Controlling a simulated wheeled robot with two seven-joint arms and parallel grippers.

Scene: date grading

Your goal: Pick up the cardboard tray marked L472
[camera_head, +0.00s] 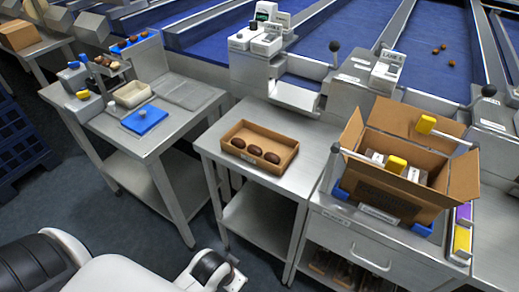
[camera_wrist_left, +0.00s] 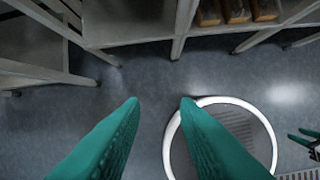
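A shallow brown cardboard tray (camera_head: 286,160) sits on the middle steel table, with several dark dates inside. A small pale label shows on its front wall, but its writing is too small to read. My left gripper (camera_wrist_left: 160,105) is open and empty in the left wrist view, its two green fingers apart above the floor. It is not in the head view, and the tray is not in the wrist view. Part of my right gripper (camera_wrist_left: 304,138) shows at the right edge of the wrist view, its green fingers apart with nothing between them.
The middle table (camera_head: 314,150) has bare steel around the tray. A large open cardboard box (camera_head: 390,192) stands on the cabinet to the right. The left table (camera_head: 202,91) holds a blue pad (camera_head: 144,120) and a cream bin (camera_head: 133,94). Several narrow boxes (camera_wrist_left: 237,11) lie on a low shelf.

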